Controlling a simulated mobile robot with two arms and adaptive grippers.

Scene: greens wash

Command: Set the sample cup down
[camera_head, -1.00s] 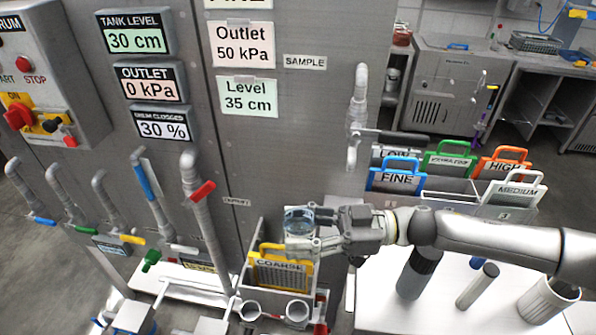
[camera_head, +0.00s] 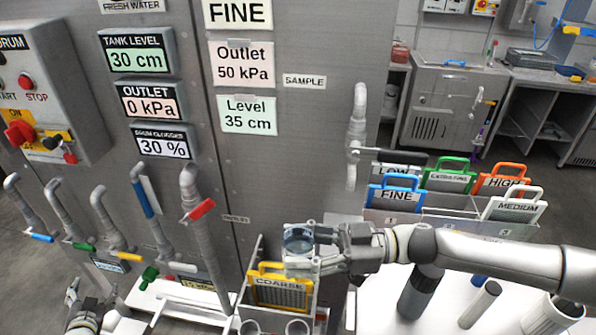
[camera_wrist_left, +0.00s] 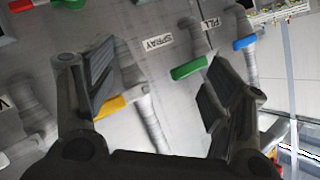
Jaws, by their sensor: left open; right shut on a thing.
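The sample cup (camera_head: 298,239) is a clear round cup with a bluish look. My right gripper (camera_head: 300,250) is shut on it and holds it upright above the yellow-handled COARSE screen (camera_head: 280,288). The SAMPLE label (camera_head: 304,81) and a grey sample pipe with a dark lever (camera_head: 357,130) are on the panel behind. My left gripper (camera_head: 88,310) is at the lower left edge of the head view, partly cut off. In the left wrist view it is open and empty (camera_wrist_left: 165,95), facing pipes with yellow and green handles.
Two round white holders (camera_head: 272,327) stand below the COARSE screen. A rack holds FINE (camera_head: 396,196), MEDIUM (camera_head: 514,205) and other screens. The white table (camera_head: 445,300) carries dark and grey cylinders (camera_head: 420,290). Pipes with coloured levers line the panel at left.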

